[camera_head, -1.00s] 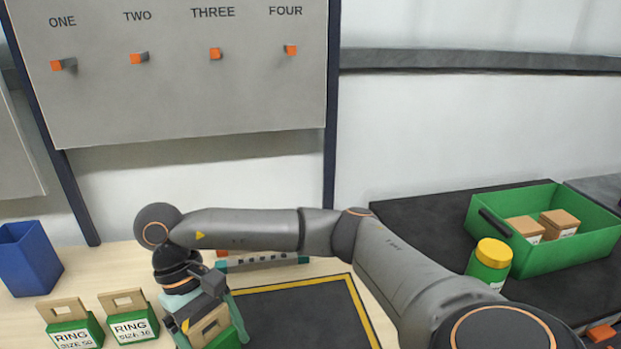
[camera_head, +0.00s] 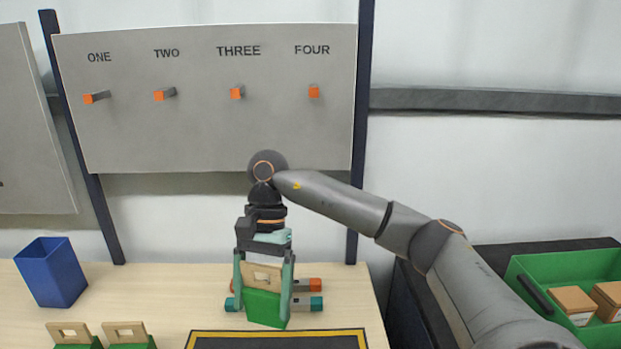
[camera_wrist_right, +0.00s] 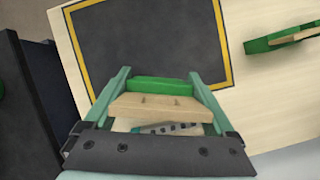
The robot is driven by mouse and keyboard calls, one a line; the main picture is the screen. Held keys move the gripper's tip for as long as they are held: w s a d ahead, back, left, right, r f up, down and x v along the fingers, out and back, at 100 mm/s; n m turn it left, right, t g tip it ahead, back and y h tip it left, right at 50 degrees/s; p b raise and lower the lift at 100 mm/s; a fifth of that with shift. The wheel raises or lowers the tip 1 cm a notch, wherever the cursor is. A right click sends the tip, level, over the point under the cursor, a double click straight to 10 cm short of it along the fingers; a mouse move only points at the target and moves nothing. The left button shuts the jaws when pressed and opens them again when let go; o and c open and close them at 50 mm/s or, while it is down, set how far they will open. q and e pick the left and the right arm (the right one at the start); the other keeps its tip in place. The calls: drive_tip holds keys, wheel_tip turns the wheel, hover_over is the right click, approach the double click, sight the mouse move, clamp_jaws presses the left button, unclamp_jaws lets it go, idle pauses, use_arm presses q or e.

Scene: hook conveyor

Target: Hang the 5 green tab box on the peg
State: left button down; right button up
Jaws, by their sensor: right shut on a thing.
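My right gripper (camera_head: 264,290) is shut on a green box with a tan holed tab (camera_head: 264,307). It holds the box upright, tab up, in front of the board, at the table's back part. The box also shows between the fingers in the right wrist view (camera_wrist_right: 165,86). Orange-tipped pegs stick out of the grey board (camera_head: 200,140) under the labels ONE (camera_head: 97,97), TWO (camera_head: 165,94), THREE (camera_head: 237,92) and FOUR (camera_head: 314,92). All of these pegs are bare. Two more green tab boxes stand at the lower left (camera_head: 75,345) (camera_head: 128,345). My left gripper is not in view.
A blue bin (camera_head: 50,272) stands at the table's left. A black mat with a yellow border (camera_head: 280,334) lies at the front. Teal and orange-ended items (camera_head: 308,294) lie behind the held box. A green crate (camera_head: 560,262) with brown boxes is at right.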

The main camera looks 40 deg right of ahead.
sight(310, 104)
drive_tip(key=w+d+r+m+t+h+p, duration=0.25)
drive_tip(key=d+r+m, duration=0.25)
drive_tip(key=r+m, duration=0.5)
drive_tip(key=w+d+r+m+t+h+p, duration=0.1)
drive_tip(key=d+r+m+t+p, duration=0.3)
drive_tip(key=r+m, duration=0.6)
drive_tip(key=w+d+r+m+t+h, duration=0.1)
drive_tip(key=d+r+m, duration=0.4)
drive_tip(key=r+m, duration=0.5)
drive_tip(key=shift+w+d+f+m+p, duration=0.2)
drive_tip(key=shift+w+d+f+m, duration=0.25)
drive_tip(key=shift+w+d, duration=0.6)
drive_tip(key=shift+w+d+f+m+p, duration=0.15)
drive_tip(key=shift+w+d+f+m, duration=0.3)
drive_tip(key=shift+w+d, duration=0.65)
drive_tip(key=shift+w+d+f+m+p, duration=0.2)
drive_tip(key=shift+w+d+f+m, duration=0.25)
drive_tip(key=shift+w+d, duration=0.6)
drive_tip(key=shift+w, duration=0.2)
drive_tip(key=shift+d+f+h, duration=0.1)
drive_tip(key=shift+d+h, duration=0.15)
drive_tip(key=o, duration=1.1)
